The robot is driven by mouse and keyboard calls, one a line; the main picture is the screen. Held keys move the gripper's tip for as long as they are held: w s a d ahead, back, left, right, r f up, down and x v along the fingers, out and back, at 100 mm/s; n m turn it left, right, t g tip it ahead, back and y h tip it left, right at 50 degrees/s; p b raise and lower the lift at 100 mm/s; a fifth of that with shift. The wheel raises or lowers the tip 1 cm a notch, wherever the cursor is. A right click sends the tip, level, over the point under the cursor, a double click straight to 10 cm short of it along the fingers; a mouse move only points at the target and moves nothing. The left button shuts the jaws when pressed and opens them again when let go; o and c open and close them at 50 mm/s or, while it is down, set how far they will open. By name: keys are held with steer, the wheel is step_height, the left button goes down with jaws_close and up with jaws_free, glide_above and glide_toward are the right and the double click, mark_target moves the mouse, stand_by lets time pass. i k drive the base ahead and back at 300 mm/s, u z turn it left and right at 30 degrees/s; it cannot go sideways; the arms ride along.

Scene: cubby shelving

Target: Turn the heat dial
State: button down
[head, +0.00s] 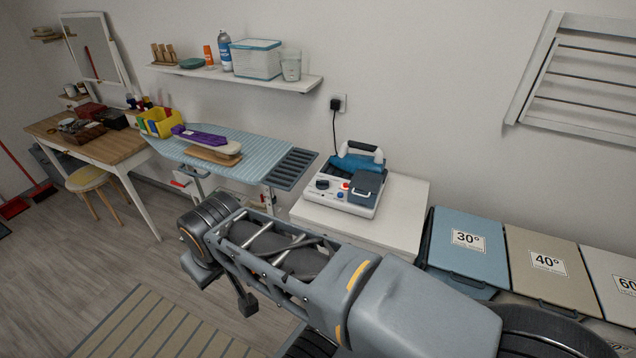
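A white and blue steam-iron station (345,192) stands on a white cabinet (405,205) against the wall. A dark round knob, which looks like the heat dial (322,184), sits at the left of its front panel. A small red button and a small blue part are to the right of the knob. The knob's marking is too small to read. My arm crosses the foreground in front of and below the cabinet, apart from the station. My gripper's fingers do not show, and nothing visible touches the dial.
An ironing board (215,150) with a purple-topped sleeve board (208,140) stands left of the cabinet. Lidded bins (468,245) stand to its right. A wall shelf (240,78) holds bottles and containers. A black cord (333,125) runs from the socket toward the station.

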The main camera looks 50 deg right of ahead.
mark_target(321, 184)
steer(key=u, duration=0.25)
steer(key=i, duration=0.8)
steer(key=z, duration=2.75)
steer(key=i, duration=0.5)
steer(key=z, duration=0.05)
steer(key=k, duration=1.05)
steer(key=u, duration=1.4)
steer(key=i, duration=0.9)
steer(key=u, duration=0.1)
